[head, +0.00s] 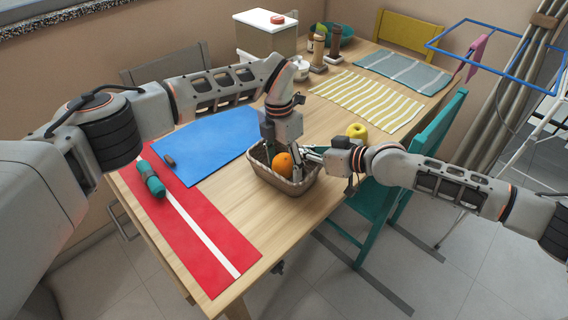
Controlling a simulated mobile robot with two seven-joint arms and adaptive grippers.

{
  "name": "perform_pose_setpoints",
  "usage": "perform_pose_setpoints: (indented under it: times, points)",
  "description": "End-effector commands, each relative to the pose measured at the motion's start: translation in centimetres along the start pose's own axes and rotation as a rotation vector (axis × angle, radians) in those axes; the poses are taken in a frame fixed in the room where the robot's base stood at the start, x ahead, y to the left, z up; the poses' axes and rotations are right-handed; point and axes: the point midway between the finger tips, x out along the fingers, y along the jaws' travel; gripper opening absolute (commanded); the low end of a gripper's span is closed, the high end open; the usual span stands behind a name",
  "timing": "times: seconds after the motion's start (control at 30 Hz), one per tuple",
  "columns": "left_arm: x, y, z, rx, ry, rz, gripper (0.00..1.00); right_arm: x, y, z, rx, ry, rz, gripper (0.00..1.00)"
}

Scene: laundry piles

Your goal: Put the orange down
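The orange (283,163) is inside the wicker basket (296,188) on the wooden table, low between the basket's walls. My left gripper (282,158) points down into the basket, right at the orange. A grey finger shows just right of the orange; the other side is partly hidden, so its grip on the orange is unclear. My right gripper (309,155) comes in from the right, over the basket's right rim, with its tips close to the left gripper's finger. The two overlap in view, and its opening cannot be made out.
A yellow-green apple (357,131) stands right of the basket, behind my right arm. A blue mat (215,147) and a red runner (205,235) with a rolled teal cloth (150,178) lie left. A striped towel (365,100) lies behind. A teal chair (385,200) borders the table's right edge.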

Motion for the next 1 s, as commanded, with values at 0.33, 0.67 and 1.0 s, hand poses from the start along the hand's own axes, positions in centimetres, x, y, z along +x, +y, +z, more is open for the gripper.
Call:
perform_pose_setpoints:
  times: [0.33, 0.67, 1.0]
  points:
    - [-1.8, 0.1, 0.1, 0.000, -0.002, 0.003, 0.62, 0.0, 0.0, 0.0, 0.000, 0.001, 0.000, 0.00]
    - [-8.5, 0.1, 0.1, 0.000, -0.002, 0.004, 0.62, 0.0, 0.0, -0.1, 0.000, 0.001, 0.000, 0.00]
    - [-12.2, -0.1, 0.0, 0.001, 0.000, 0.000, 0.62, 0.0, 0.0, -0.1, 0.000, 0.001, 0.000, 0.00]
